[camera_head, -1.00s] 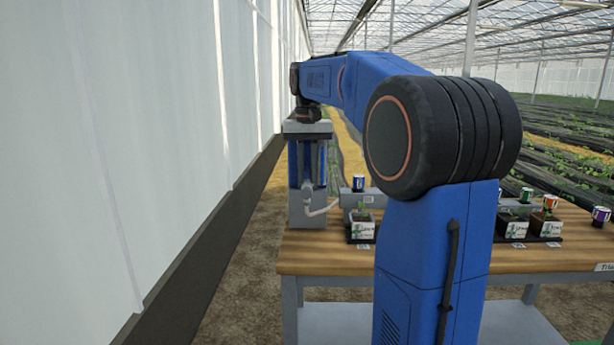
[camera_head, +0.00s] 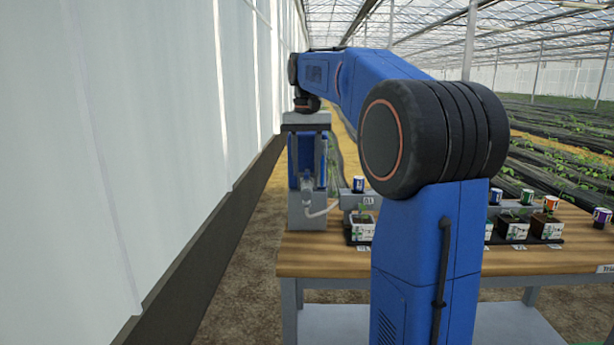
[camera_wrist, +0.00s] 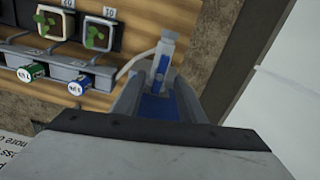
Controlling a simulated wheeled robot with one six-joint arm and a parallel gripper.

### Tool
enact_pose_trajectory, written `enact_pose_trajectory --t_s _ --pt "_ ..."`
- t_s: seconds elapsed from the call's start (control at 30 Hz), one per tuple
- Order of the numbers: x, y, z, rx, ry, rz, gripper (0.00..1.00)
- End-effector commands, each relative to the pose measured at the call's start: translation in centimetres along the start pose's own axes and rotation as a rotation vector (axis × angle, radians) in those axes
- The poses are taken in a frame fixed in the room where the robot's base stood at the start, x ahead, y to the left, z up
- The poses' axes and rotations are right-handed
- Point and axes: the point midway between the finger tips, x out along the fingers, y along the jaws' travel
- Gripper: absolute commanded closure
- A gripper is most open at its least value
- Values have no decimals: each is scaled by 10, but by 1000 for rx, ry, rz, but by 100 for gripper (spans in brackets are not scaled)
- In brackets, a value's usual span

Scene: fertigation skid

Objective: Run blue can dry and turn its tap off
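The blue can (camera_head: 358,184), blue and white, stands on a grey block behind the leftmost potted plant; it also shows in the wrist view (camera_wrist: 77,86). My gripper (camera_head: 306,180) points down at a grey and blue upright unit (camera_head: 307,212) at the table's left end. In the wrist view its two grey fingers (camera_wrist: 160,100) stand apart, with blue surface between them. A white fitting (camera_wrist: 166,50) with a pale hose (camera_wrist: 143,56) lies just beyond them. Whether the fingers touch anything is unclear. I cannot make out the blue can's tap for certain.
A green can (camera_wrist: 33,72) stands beside the blue one in the wrist view. Several potted plants (camera_head: 512,228) and cans stand along the wooden table (camera_head: 330,258). A white wall (camera_head: 130,130) rises close on the left. My own arm hides the table's middle.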

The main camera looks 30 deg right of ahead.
Motion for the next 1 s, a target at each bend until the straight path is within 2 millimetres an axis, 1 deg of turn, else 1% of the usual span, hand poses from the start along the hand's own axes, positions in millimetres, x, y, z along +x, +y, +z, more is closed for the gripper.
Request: enact_pose_trajectory --t_s 0.03,0.3,0.5,0.63,1.0 --pt "-7 0 0 0 2 -1 64" --pt "-40 0 2 1 0 -1 64" --pt "-59 0 2 1 -2 -1 64" --pt "-63 0 3 1 -3 0 64" --pt "-63 0 3 1 -3 0 64"
